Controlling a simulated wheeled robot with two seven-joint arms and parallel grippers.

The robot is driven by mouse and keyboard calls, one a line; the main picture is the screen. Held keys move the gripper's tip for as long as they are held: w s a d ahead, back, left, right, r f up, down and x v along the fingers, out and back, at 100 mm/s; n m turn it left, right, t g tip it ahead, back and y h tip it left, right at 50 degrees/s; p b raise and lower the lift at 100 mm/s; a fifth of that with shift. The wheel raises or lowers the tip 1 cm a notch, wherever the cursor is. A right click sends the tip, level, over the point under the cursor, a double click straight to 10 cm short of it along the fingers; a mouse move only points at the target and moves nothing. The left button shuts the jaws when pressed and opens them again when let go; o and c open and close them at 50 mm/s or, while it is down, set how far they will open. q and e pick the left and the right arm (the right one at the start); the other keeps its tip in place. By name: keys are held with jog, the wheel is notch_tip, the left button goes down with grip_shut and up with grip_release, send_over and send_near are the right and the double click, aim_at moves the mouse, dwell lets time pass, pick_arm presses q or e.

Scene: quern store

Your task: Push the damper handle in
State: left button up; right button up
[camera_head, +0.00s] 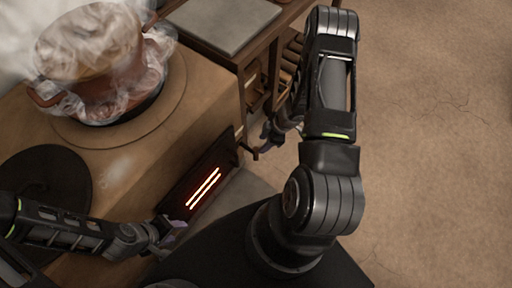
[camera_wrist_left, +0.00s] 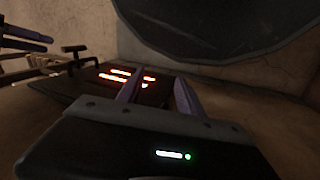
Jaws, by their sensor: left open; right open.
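The damper handle (camera_head: 249,151) is a small dark bar sticking out of the stove front, right of the glowing grate (camera_head: 204,188). A T-shaped dark knob (camera_wrist_left: 75,49), which looks like the same handle, shows in the left wrist view. My right gripper (camera_head: 268,138) is open, close beside the handle's outer end; I cannot tell whether they touch. My left gripper (camera_head: 178,232) is open and empty, low before the stove near the grate. Its two fingers (camera_wrist_left: 158,92) show apart in the left wrist view, with the grate behind them.
A steaming copper pot (camera_head: 100,60) stands on the stove top (camera_head: 205,95). A dark round plate (camera_head: 45,180) lies at the left. A wooden bench with a grey slab (camera_head: 222,22) stands behind. The floor (camera_head: 430,130) at the right is clear.

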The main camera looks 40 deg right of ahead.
aim_at(255, 151)
jog(key=b+x, duration=0.2)
jog(key=x, duration=0.5)
jog(key=shift+w+a+f, duration=0.1)
jog(key=shift+a+f, duration=0.05)
jog(key=shift+f, duration=0.2)
jog(key=shift+c, duration=0.2)
grip_shut()
jog(key=shift+a, duration=0.1)
jog(key=shift+a, duration=0.1)
dwell(0.7)
